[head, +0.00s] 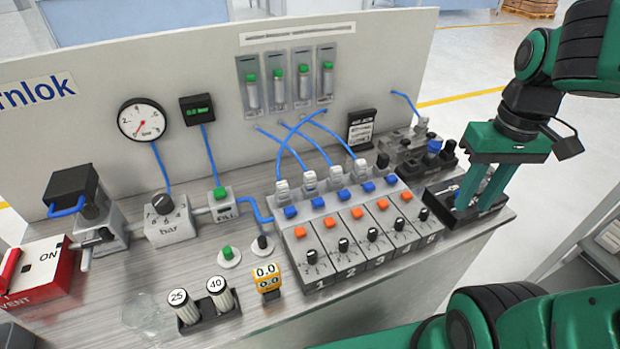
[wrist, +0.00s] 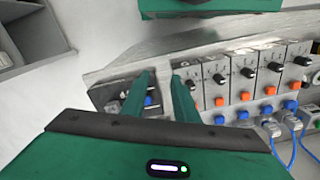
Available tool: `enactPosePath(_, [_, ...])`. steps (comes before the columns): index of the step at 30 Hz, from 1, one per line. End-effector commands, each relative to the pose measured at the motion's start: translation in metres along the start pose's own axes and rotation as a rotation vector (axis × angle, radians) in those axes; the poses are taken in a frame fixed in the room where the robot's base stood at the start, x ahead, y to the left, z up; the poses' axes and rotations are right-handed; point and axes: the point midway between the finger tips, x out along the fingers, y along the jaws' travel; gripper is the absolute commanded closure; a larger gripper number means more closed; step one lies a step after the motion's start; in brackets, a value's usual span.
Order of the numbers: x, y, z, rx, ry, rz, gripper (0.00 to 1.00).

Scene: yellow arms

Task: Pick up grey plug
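My gripper (head: 476,203) is open, its two green fingers pointing down into a dark tray (head: 495,206) at the right end of the bench. The wrist view shows a gap between the fingertips (wrist: 160,78). Small greyish parts (head: 449,190) lie in this tray beside the fingers; I cannot tell which, if any, is the grey plug. The fingers hide part of the tray. A grey fitting (head: 422,123) stands farther back on another holder, with a blue part (head: 434,147) and black parts near it. I cannot tell whether the fingers touch anything.
A row of grey numbered valve modules (head: 345,235) with knobs and blue tubes stands left of the tray. An upright panel (head: 220,90) closes off the back.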

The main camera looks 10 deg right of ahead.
Motion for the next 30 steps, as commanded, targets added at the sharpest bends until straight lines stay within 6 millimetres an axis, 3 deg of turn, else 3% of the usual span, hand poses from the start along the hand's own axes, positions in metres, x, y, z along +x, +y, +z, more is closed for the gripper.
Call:
enactPosePath(3, [-0.021, -0.056, -0.052, -0.459, 0.007, -0.011, 0.73])
enactPosePath(6, [-0.036, -0.116, -0.085, -0.876, 0.014, -0.032, 0.73])
enactPosePath(12, [-0.056, -0.226, -0.112, -1.566, 0.037, -0.081, 0.73])
enactPosePath(15, [-0.06, -0.262, -0.114, -1.784, 0.05, -0.102, 0.73])
enactPosePath(20, [-0.06, -0.287, -0.113, -1.941, 0.059, -0.119, 0.73])
enactPosePath(30, [-0.015, -0.293, -0.11, -1.951, 0.059, -0.12, 0.73])
